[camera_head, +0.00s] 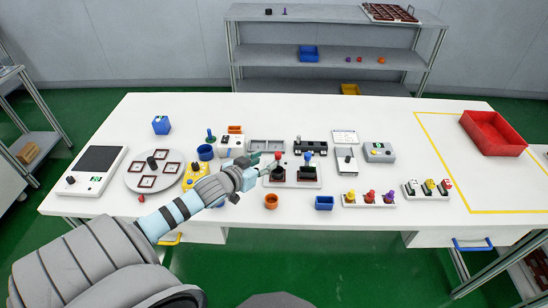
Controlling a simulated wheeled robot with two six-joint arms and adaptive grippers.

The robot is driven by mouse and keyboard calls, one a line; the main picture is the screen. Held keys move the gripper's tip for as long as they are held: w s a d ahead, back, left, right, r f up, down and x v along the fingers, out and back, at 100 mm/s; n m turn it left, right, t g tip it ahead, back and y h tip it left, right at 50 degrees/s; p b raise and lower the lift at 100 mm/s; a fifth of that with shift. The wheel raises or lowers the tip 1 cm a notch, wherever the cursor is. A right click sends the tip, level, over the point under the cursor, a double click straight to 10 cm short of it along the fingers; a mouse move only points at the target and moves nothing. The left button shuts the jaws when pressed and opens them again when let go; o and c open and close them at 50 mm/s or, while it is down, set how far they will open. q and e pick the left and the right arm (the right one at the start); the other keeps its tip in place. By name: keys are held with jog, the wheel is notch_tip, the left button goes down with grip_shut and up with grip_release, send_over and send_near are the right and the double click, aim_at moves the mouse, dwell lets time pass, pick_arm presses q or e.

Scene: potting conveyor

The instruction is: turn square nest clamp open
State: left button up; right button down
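Two dark nests stand side by side on a white base (293,184) near the middle of the table. The left nest (277,174) has a red-topped clamp handle (278,156) and the right nest (307,173) has a blue-topped clamp handle (308,155). At this size I cannot tell which one is the square nest, or how far each clamp is turned. My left gripper (266,165) is just left of the red-topped handle, its fingers apart and seemingly empty. I cannot tell whether it touches the handle. My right gripper is not in view.
A turntable (131,179) with several square frames and a yellow plate (194,177) lie to the left. Coloured knobs (370,196) stand to the right. A red tray (492,135) sits far right, with clear table before it.

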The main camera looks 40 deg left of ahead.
aim_at(276, 156)
pick_arm(q)
jog(key=x, duration=0.2)
jog(key=b+x, duration=0.1)
jog(key=x, duration=0.1)
jog(key=b+x, duration=0.1)
jog(key=x, duration=0.1)
jog(key=shift+f, duration=0.35)
jog(key=shift+w, duration=0.4)
jog(key=shift+r, duration=0.1)
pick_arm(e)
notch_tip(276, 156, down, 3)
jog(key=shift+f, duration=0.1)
pick_arm(q)
grip_shut()
